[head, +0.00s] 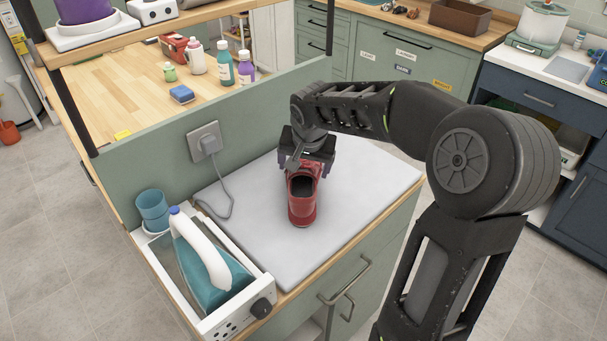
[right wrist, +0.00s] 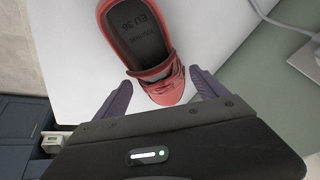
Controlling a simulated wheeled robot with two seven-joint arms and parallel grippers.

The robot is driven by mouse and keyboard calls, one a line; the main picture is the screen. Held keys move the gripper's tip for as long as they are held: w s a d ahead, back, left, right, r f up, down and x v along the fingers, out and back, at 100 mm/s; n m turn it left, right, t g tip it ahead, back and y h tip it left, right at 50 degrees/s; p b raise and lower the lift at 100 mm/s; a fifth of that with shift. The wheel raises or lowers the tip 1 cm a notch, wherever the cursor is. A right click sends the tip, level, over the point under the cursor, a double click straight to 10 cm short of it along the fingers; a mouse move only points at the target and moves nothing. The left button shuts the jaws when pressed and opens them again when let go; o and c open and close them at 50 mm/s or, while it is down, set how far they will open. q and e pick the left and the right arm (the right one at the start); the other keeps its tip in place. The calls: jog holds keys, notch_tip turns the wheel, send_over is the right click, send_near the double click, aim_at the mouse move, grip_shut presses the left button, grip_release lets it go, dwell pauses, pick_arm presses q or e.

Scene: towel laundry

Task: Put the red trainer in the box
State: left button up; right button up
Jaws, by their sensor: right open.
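The red trainer (head: 302,211) lies on the pale board of the counter, with its dark insole facing up. My right gripper (head: 308,167) is over the far end of the trainer, fingers pointing down. In the right wrist view the trainer (right wrist: 168,91) shows with its laced toe end between the two open purple fingers (right wrist: 162,82); a gap shows on each side. A brown open box (head: 458,21) stands on the wooden worktop at the far back right. My left gripper is out of view.
A pale ironing board (head: 350,208) covers the counter top. A teal iron (head: 208,270) stands in a white holder at the front left, with a blue cup (head: 153,208) behind it. A socket with a cable (head: 204,141) is on the green panel. Several bottles stand on the left table.

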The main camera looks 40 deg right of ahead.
aim_at(304, 166)
jog(key=shift+x, duration=0.85)
jog(key=shift+r, duration=0.1)
grip_shut()
notch_tip(304, 166, up, 10)
jog(key=shift+r+b, duration=0.1)
jog(key=shift+b, duration=0.35)
dwell(0.6)
dwell(0.4)
